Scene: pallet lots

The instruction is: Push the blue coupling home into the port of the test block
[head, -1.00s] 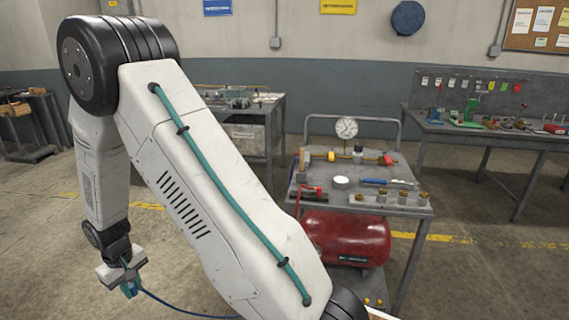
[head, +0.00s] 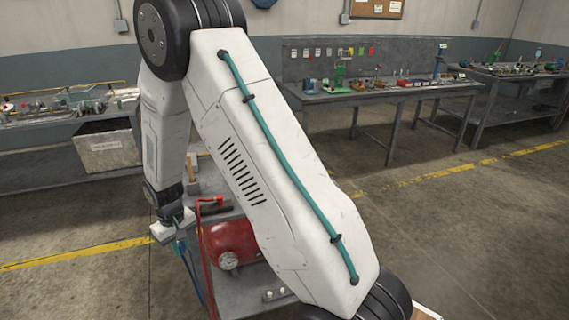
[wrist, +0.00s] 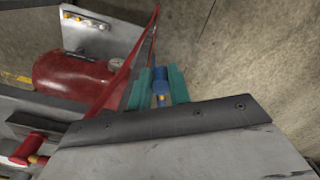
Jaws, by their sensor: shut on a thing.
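My gripper (wrist: 161,92) is shut on the blue coupling (wrist: 160,88), which sits between its two teal fingers in the wrist view. In the head view my gripper (head: 180,245) hangs at the lower left, in front of the cart with the red tank. The coupling is very small there and a blue hose (head: 190,272) hangs below it. I cannot pick out the test block or its port in either view. My arm hides much of the cart's top.
The cart (head: 240,298) carries a red tank (head: 230,240), which also shows in the wrist view (wrist: 75,78). A red hose (head: 204,260) runs beside my gripper. A workbench (head: 385,92) with small parts stands behind. The floor at right is clear.

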